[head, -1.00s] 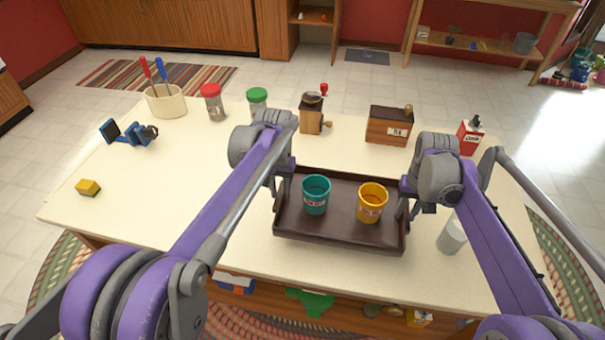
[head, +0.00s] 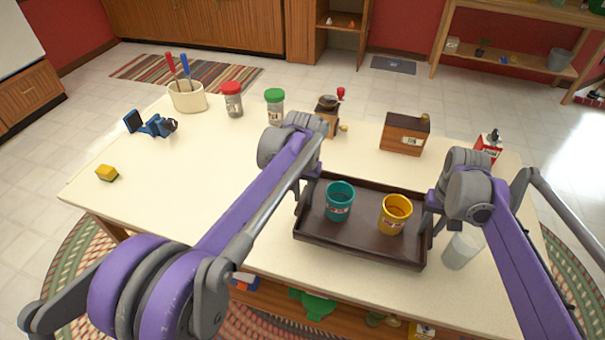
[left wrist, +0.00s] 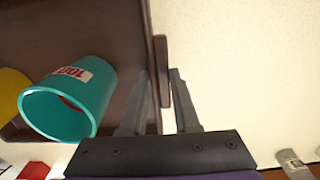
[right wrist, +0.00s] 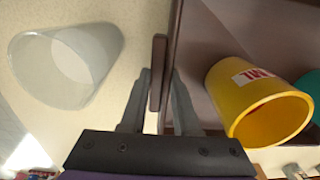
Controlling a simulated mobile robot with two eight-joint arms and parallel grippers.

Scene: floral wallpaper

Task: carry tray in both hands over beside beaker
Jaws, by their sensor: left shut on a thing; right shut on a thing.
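The dark brown tray (head: 350,246) is above the near right part of the table; whether it touches the top is unclear. A teal cup (head: 339,201) and a yellow cup (head: 395,213) stand upright in it. My left gripper (left wrist: 161,78) is shut on the tray's left handle. My right gripper (right wrist: 160,78) is shut on the right handle. The beaker, a translucent whitish cup (head: 462,250), stands just right of the tray, partly behind my right arm. It also shows in the right wrist view (right wrist: 66,66), apart from the gripper.
A grinder (head: 328,118), a wooden box (head: 405,134) and a red tin (head: 488,150) stand behind the tray. Jars (head: 232,102), a utensil crock (head: 188,98), a blue object (head: 150,124) and a yellow block (head: 107,173) are leftward. The table's left middle is clear.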

